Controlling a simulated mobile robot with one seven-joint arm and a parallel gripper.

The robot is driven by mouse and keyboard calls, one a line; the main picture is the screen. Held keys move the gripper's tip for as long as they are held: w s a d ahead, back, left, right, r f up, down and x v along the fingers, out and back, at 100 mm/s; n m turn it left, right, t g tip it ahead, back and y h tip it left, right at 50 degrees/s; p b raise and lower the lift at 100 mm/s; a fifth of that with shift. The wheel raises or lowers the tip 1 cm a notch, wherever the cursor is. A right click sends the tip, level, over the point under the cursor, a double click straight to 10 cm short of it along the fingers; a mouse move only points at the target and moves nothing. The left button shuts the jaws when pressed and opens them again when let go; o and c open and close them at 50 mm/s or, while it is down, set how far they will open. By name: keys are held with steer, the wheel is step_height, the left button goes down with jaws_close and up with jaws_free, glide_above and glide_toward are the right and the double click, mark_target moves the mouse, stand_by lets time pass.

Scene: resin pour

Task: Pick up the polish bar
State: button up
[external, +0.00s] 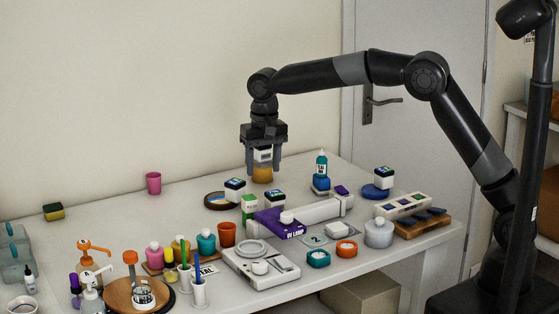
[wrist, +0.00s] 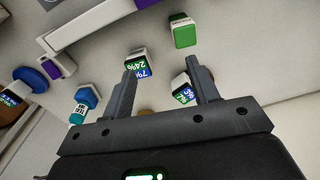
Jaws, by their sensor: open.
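A small green-and-white block (external: 249,205) stands on the table left of the purple-and-white lamp; it looks like the polish bar, but its label is too small to read. In the wrist view the green block (wrist: 184,32) lies beyond my fingertips, right of centre. My gripper (external: 263,172) points down, above and behind the block, apart from it. It is open, and its fingers also show in the wrist view (wrist: 162,62). An amber jar (external: 262,174) shows between the fingers in the external view; I see no contact with it.
White display cubes (external: 235,188) (external: 275,198) stand close to the block. The lamp (external: 285,222) lies right of it, an orange cup (external: 227,234) in front. A teal bottle (external: 321,163) stands to the right. The back left of the table is mostly clear.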

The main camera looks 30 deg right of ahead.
mark_target(251, 196)
steer(key=a+f, duration=0.3)
steer(key=shift+a, duration=0.35)
step_height(251, 196, down, 5)
steer(key=shift+r, duration=0.15)
steer(key=shift+a+f, duration=0.15)
steer(key=shift+f, duration=1.35)
steer(key=shift+a+f, duration=0.1)
steer(key=shift+f, duration=1.35)
steer(key=shift+c, duration=0.5)
steer(key=c, duration=1)
steer(key=shift+r, duration=0.1)
steer(key=shift+c, duration=0.2)
